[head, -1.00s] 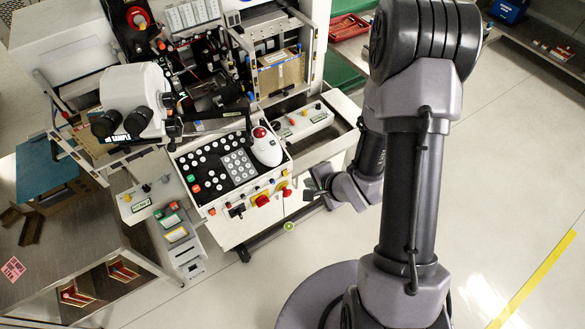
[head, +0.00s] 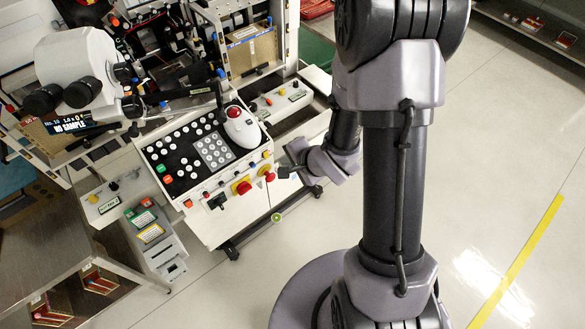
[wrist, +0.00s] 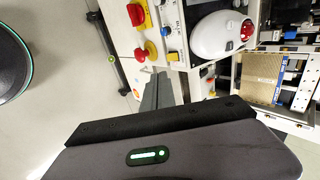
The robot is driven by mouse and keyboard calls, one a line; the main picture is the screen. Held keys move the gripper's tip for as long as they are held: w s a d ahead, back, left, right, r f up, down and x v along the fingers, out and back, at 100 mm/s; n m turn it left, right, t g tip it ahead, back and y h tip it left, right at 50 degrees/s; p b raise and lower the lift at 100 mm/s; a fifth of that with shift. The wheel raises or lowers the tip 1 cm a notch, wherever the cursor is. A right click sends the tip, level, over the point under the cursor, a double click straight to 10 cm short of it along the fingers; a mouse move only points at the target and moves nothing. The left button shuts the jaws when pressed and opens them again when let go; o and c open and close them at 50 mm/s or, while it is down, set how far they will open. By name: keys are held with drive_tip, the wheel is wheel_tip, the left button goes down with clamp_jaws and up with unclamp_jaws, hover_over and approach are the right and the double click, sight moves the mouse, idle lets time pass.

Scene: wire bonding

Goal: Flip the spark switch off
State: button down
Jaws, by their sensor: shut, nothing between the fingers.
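The control panel (head: 175,205) of the bonding machine has a sloped black key area and a white front edge with small coloured controls. A black switch (head: 217,201), a red knob on a yellow plate (head: 243,187) and a second red knob (head: 269,176) sit along that edge. No readable label shows which control is the spark switch. My gripper (head: 287,170) is shut and empty, just right of the panel's right front corner. In the wrist view its fingers (wrist: 157,90) point toward the panel corner, near the red and yellow knobs (wrist: 148,50). I see no clear contact.
A white trackball unit with a red ball (head: 240,127) sits on the panel's right. A small control box (head: 280,99) stands behind it, and another (head: 110,198) stands at left. A microscope head (head: 75,70) overhangs the left. Clear floor lies in front and right.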

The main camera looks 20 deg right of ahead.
sight(268, 154)
drive_tip(key=w+r+b+x, duration=0.1)
drive_tip(key=b+x, duration=0.1)
drive_tip(key=x, duration=0.6)
drive_tip(key=shift+a, duration=0.15)
drive_tip(key=shift+w, duration=0.1)
drive_tip(key=shift+w+f, duration=0.1)
drive_tip(key=shift+f, duration=0.1)
drive_tip(key=shift+r, duration=0.15)
drive_tip(key=shift+r+p, duration=0.6)
drive_tip(key=shift+r, duration=0.15)
